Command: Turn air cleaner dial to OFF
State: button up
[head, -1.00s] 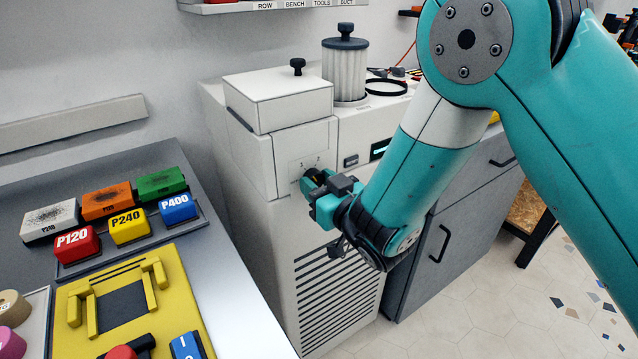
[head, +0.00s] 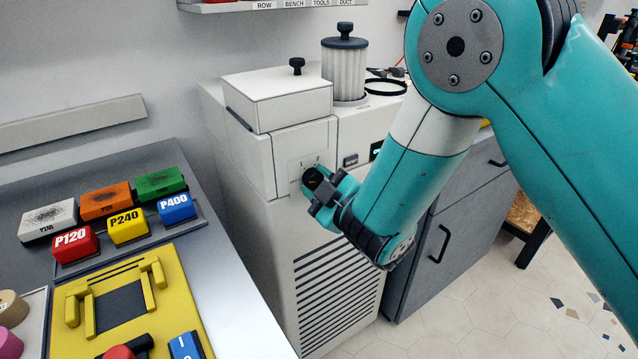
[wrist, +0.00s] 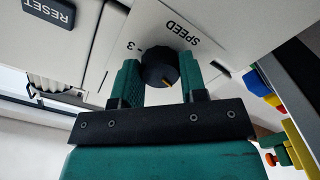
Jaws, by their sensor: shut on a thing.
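The air cleaner (head: 255,225) is a pale grey cabinet against the wall. Its black speed dial (head: 312,177) is on the upper front, partly hidden by my gripper (head: 322,188). In the wrist view the round dial (wrist: 159,67) sits between both green fingers of my gripper (wrist: 160,76), which is shut on it. The dial's yellow mark points toward the lower right in that view. The plate reads SPEED upside down, with a 3 left of the dial. The other position marks are hidden or too small to read there.
A RESET button (wrist: 48,11) is on the panel near the dial. A pleated filter (head: 345,70) stands on top of the cleaner. At left, a bench holds coloured sanding blocks (head: 128,226) and a yellow fixture (head: 75,310). Grey cabinets (head: 465,205) stand at right.

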jog(key=shift+n, duration=1.5)
jog(key=o, duration=0.9)
jog(key=shift+d, duration=0.1)
